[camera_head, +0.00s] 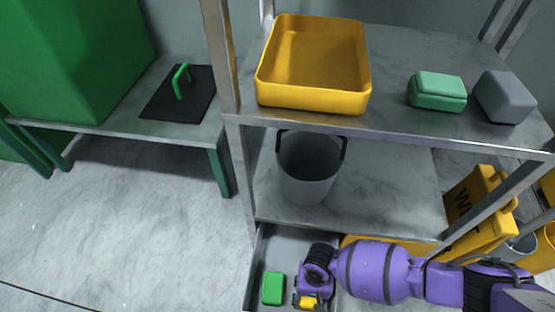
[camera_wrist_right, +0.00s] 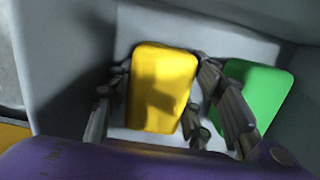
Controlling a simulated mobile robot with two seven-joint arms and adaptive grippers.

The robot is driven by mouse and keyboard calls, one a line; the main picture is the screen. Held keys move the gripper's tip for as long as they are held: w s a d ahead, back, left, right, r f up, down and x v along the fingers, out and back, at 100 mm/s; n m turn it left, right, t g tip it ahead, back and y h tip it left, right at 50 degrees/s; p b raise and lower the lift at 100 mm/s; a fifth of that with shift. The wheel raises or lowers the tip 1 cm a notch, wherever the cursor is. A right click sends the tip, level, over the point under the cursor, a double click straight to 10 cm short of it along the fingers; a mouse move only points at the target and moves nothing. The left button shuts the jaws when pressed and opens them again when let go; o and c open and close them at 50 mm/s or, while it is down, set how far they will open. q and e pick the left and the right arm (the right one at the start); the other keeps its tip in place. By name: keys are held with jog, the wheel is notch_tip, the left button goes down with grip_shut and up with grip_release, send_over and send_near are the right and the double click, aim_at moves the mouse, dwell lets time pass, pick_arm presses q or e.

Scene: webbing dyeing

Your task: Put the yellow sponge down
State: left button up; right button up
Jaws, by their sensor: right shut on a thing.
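The yellow sponge (camera_head: 307,302) is at the bottom of the head view, in my right gripper (camera_head: 314,293). In the right wrist view the yellow sponge (camera_wrist_right: 160,88) sits between the two fingers of my right gripper (camera_wrist_right: 163,105), which is shut on it. It is inside the grey-walled bin (camera_head: 262,250), low at the rack's front. I cannot tell whether the sponge touches the bin floor. My left gripper is not in view.
A green sponge (camera_head: 272,288) lies in the bin, left of my gripper in the head view. Above are a grey bucket (camera_head: 307,170), a yellow tray (camera_head: 313,65), a mint block (camera_head: 437,91) and a grey block (camera_head: 504,97). A yellow sign (camera_head: 480,210) stands right.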

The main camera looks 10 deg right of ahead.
jog(key=o, duration=1)
jog(key=shift+f, duration=0.1)
jog(key=shift+s, duration=0.1)
jog(key=shift+r, duration=0.4)
pick_arm(q)
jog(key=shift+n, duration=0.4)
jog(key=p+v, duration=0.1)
jog(key=p, duration=0.1)
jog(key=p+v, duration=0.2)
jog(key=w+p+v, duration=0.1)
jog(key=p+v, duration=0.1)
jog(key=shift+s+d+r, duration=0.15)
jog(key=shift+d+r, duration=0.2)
pick_arm(e)
jog(key=r, duration=0.3)
jog(key=w+r, duration=0.1)
jog(key=r, duration=0.7)
jog(key=shift+w+d+r, duration=0.25)
jog(key=shift+w+d, duration=0.05)
jog(key=shift+w, duration=0.05)
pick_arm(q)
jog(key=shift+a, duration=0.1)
